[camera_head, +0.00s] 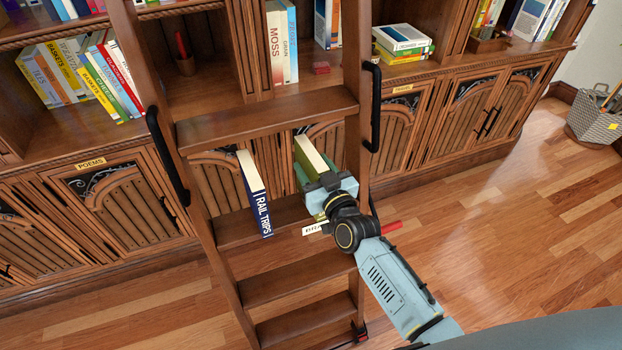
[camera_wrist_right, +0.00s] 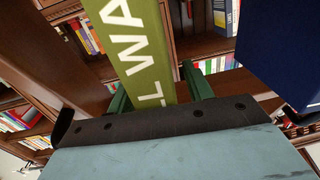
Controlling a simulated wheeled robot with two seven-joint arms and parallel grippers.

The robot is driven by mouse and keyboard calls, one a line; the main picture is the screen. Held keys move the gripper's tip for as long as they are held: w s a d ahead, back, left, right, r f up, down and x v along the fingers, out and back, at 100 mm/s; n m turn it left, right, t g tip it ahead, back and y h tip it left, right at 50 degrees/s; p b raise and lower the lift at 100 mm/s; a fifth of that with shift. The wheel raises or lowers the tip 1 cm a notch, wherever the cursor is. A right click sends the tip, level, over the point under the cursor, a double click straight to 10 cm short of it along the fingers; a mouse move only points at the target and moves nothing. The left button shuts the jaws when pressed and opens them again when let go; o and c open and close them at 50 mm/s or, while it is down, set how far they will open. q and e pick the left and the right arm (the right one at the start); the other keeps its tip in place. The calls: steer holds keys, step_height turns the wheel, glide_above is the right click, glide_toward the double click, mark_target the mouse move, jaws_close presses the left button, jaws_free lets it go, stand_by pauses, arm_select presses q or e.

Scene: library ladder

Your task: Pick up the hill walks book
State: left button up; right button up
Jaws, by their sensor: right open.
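The hill walks book (camera_head: 310,156) stands upright on a ladder step, with pale pages and a green cover. In the right wrist view its green spine (camera_wrist_right: 143,50) shows the white letters "LL WA". My right gripper (camera_head: 323,182) is open at the book. In the right wrist view its green fingers (camera_wrist_right: 158,88) stand on both sides of the spine. I cannot tell whether they touch it. My left gripper is not in view.
The blue Rail Trips book (camera_head: 258,200) stands to the left on the same step; it also shows in the right wrist view (camera_wrist_right: 282,45). The wooden ladder (camera_head: 268,118) has side rails and black handles close to my arm. Bookshelves are behind.

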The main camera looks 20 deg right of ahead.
jaws_close()
steer(key=shift+r, duration=0.15)
stand_by(0.4)
